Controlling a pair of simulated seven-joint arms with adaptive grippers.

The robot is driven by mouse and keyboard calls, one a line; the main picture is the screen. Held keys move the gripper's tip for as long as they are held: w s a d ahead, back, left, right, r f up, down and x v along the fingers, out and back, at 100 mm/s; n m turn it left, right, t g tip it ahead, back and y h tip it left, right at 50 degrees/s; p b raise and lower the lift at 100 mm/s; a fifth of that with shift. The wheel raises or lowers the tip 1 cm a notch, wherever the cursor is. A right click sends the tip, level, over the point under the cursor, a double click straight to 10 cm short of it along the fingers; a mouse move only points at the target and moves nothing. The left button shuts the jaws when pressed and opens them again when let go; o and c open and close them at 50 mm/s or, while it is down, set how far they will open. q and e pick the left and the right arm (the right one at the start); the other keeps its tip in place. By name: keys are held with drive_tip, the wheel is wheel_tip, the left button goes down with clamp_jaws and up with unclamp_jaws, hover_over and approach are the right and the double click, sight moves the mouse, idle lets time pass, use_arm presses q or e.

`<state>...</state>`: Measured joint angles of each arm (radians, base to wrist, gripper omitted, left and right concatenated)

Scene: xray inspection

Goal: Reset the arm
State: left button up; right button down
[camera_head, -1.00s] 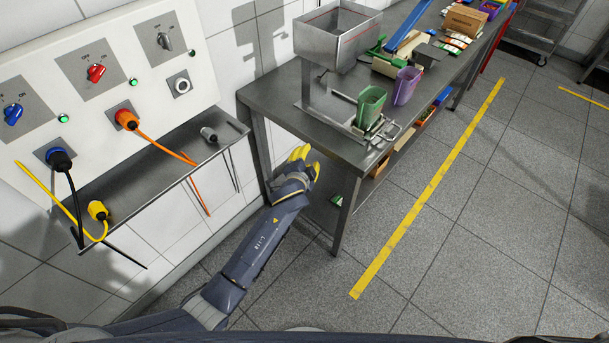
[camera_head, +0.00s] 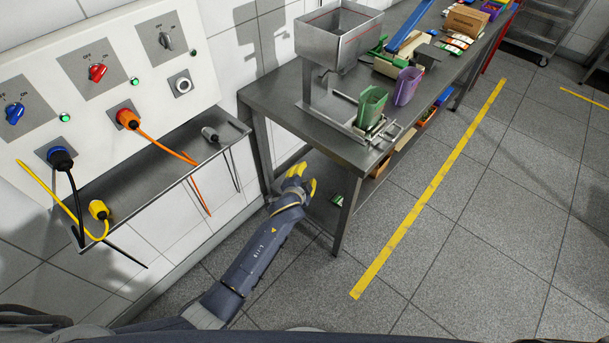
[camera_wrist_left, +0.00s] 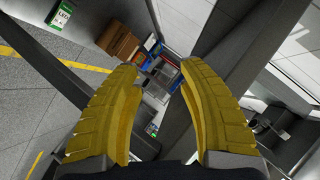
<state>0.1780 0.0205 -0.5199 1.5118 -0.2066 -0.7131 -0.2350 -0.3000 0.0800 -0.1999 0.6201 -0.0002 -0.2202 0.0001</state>
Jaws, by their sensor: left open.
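My left gripper (camera_head: 305,178) has yellow fingers and is in front of the left end of the metal table (camera_head: 285,108), below the level of its top. In the left wrist view the two yellow fingers (camera_wrist_left: 166,80) stand apart with nothing between them. My left arm reaches up from the bottom of the head view. My right gripper is not in view.
A shelf (camera_head: 150,185) with plugs and cables runs along the wall panel at left.

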use_arm(q)
drive_tip(key=s+a+f+n+g, duration=0.1)
drive_tip(key=s+a+f+n, duration=0.15)
drive_tip(key=f, duration=0.65)
drive_tip(key=s+a+f+n+g, duration=0.2)
drive_tip(key=s+a+f, duration=0.15)
drive_tip(key=f, duration=0.65)
drive_tip(key=s+a+f+n+g+y, duration=0.1)
drive_tip(key=s+a+f, duration=0.2)
drive_tip(key=s+f, duration=0.45)
drive_tip(key=s+a+f+n+g, duration=0.1)
drive_tip(key=s+a+f, duration=0.3)
drive_tip(key=s+f, duration=0.35)
drive_tip(key=s+a+f+n+g, duration=0.1)
drive_tip(key=s+a+f+g, duration=0.1)
drive_tip(key=s, duration=1.1)
drive_tip(key=s+a+f+n+g+y, duration=0.1)
drive_tip(key=s+a+f, duration=0.4)
drive_tip(key=s, duration=0.8)
drive_tip(key=s+a+f+n+g, duration=0.1)
drive_tip(key=s+a+f+g, duration=0.2)
drive_tip(key=s, duration=1)
wheel_tip(320, 180, down, 2)
drive_tip(key=shift+s+a+f+y, duration=0.1)
drive_tip(key=shift+s+a+y, duration=0.15)
drive_tip(key=shift+a+y, duration=0.1)
